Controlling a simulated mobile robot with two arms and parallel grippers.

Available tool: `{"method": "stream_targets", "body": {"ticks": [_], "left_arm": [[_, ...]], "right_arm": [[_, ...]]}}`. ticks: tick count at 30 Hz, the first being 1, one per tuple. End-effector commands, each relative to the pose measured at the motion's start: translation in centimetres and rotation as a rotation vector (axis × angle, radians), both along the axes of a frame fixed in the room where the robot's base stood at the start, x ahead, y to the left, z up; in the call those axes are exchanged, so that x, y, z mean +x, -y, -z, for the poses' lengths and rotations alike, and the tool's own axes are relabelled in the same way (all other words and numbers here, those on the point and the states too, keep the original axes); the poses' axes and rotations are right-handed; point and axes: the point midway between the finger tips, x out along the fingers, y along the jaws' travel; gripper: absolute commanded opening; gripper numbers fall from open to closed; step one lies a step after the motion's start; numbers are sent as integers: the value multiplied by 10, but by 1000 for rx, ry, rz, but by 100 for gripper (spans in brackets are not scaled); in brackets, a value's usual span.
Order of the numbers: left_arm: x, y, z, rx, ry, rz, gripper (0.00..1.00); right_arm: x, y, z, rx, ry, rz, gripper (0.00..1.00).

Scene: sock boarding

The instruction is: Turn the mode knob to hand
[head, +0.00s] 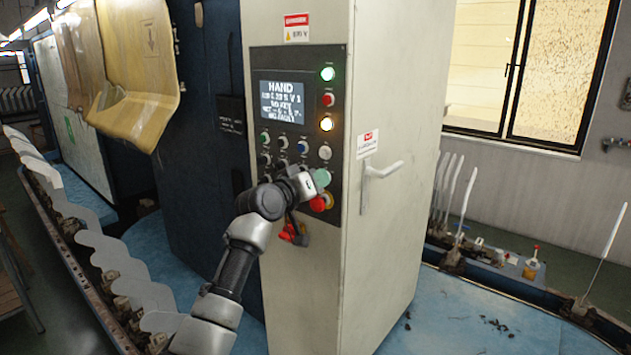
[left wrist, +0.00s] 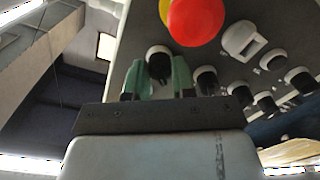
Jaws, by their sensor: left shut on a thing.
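My left gripper (head: 322,178) is at the lower right of the control panel (head: 291,60) on the pale cabinet. In the left wrist view its green fingers (left wrist: 158,80) are shut on a black knob with a pale collar, the mode knob (left wrist: 158,58). In the head view the gripper hides this knob. The panel's screen (head: 283,100) shows HAND in its top line. My right gripper is in neither view.
A red mushroom button (head: 318,203) sits just below the gripper, close to the fingers. Several other knobs and buttons lie near it. A red padlock-like item (head: 293,233) hangs below. A door handle (head: 380,172) sticks out on the cabinet's right side.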

Motion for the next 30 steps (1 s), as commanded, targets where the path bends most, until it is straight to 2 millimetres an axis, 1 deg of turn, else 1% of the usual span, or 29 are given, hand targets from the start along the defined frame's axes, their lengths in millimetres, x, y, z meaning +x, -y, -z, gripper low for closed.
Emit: {"method": "stream_targets", "body": {"ticks": [1,11,12,17,26,30], "left_arm": [[0,0,3,-3,-8,1,1],[0,0,3,-4,-9,1,1],[0,0,3,-4,-9,1,27],[0,0,2,-4,-8,1,51],[-1,-1,1,-4,-4,0,51],[-8,-6,3,-4,-3,0,51]], "right_arm": [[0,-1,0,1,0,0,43],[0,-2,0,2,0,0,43],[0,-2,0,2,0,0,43],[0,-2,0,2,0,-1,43],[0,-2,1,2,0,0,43],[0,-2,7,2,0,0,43]]}}
